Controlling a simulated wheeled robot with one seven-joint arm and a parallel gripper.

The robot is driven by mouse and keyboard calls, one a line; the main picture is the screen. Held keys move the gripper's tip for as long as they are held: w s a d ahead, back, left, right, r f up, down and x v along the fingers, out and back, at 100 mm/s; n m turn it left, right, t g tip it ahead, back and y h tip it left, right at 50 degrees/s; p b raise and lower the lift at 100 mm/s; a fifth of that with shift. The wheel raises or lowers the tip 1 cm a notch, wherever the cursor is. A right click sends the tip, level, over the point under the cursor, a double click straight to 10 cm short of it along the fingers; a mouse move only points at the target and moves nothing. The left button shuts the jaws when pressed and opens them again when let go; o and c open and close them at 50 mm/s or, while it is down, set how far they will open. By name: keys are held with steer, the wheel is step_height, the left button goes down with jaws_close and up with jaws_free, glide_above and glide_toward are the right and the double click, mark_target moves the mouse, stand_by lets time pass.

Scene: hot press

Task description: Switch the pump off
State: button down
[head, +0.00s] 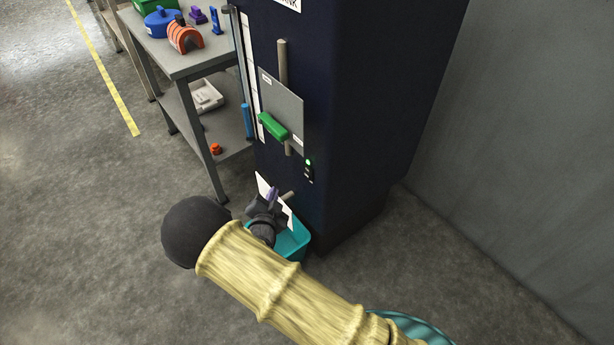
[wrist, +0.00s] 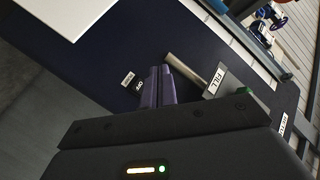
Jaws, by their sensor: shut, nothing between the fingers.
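The pump's control seems to be the small black switch plate (head: 309,171) with a lit green lamp, low on the front of the dark blue tank cabinet (head: 350,90) in the head view. My gripper (head: 272,193) is below and left of it, in front of the cabinet. In the wrist view my gripper's purple fingers (wrist: 158,86) are shut and empty, pointing at the dark face beside a small label (wrist: 139,85) that seems to read OFF. Another small label (wrist: 128,79) is beside it. The switch itself is not clear there; the fingers may hide it.
A pale rod (wrist: 186,69) and a FILL label (wrist: 215,81) are close right of my fingers. A green handle (head: 273,126) on a grey plate (head: 283,100) sits higher on the cabinet. A teal bin (head: 295,243) stands below. A workbench (head: 205,62) is at left.

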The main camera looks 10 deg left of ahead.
steer(key=w+d+f, duration=0.1)
steer(key=w+d, duration=0.4)
steer(key=w, duration=0.1)
steer(key=shift+w+d+b, duration=0.3)
steer(key=shift+w+d, duration=0.05)
steer(key=shift+w, duration=0.05)
stand_by(2.0)
steer(key=shift+w+d, duration=0.25)
steer(key=shift+w, duration=0.05)
steer(key=shift+w+d+f, duration=0.1)
steer(key=shift+w+d, duration=0.1)
steer(key=shift+w, duration=0.05)
stand_by(0.7)
steer(key=shift+s+a, duration=0.1)
steer(key=shift+s, duration=0.05)
steer(key=shift+s+a, duration=0.4)
steer(key=shift+s, duration=0.05)
stand_by(0.3)
steer(key=s+a, duration=0.1)
steer(key=s, duration=0.1)
steer(key=s+a, duration=0.1)
steer(key=a, duration=0.1)
steer(key=shift+s+a+r, duration=0.1)
steer(key=shift+s+r, duration=0.3)
